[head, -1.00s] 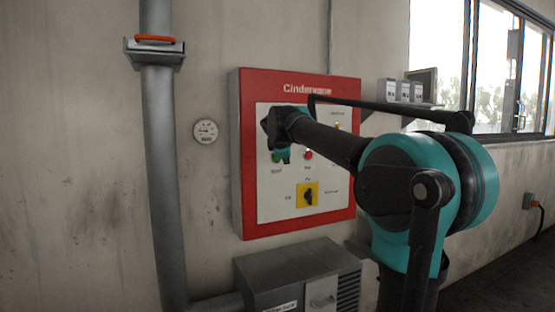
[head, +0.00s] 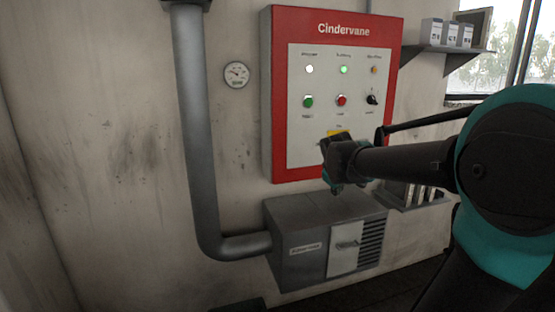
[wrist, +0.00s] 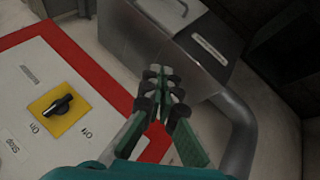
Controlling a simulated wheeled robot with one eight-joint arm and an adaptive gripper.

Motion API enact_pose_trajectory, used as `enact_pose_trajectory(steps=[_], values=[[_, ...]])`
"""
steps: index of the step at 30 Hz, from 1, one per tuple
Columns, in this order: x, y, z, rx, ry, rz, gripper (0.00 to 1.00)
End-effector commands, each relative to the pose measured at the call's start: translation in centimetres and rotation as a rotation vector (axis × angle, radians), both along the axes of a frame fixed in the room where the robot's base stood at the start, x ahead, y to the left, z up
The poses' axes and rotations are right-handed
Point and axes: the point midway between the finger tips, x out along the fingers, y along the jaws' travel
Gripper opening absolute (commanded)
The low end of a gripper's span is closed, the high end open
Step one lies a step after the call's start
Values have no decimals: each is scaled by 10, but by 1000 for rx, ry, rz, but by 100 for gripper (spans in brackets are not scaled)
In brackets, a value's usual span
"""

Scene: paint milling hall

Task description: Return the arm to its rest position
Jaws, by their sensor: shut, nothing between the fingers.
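My gripper (head: 335,182) is in front of the lower part of the red-framed Cindervane panel (head: 268,110) in the head view. In the wrist view my gripper (wrist: 163,95) is shut with nothing between its fingertips. It points past the panel's red edge (wrist: 75,65) toward the grey box below. The yellow switch plate with a black knob (wrist: 60,105) shows at the left of the wrist view. In the head view my gripper and arm largely hide that switch plate. The white and green lamps (head: 344,69) on the panel look lit.
A grey metal box (head: 300,238) with a vented side stands under the panel. A thick grey pipe (head: 197,130) runs down the wall at left and bends to the box. A round gauge (head: 236,74) is on the wall. A shelf (head: 440,48) with small boxes is at right.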

Motion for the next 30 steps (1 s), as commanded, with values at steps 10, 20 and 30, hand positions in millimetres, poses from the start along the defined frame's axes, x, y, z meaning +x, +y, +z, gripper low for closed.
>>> enact_pose_trajectory(steps=[10, 20, 30], values=[[-168, 1, -163, 375, 131, -379, 0], [-238, 12, -214, 508, 191, -526, 0], [-237, 12, -214, 508, 191, -526, 0]])
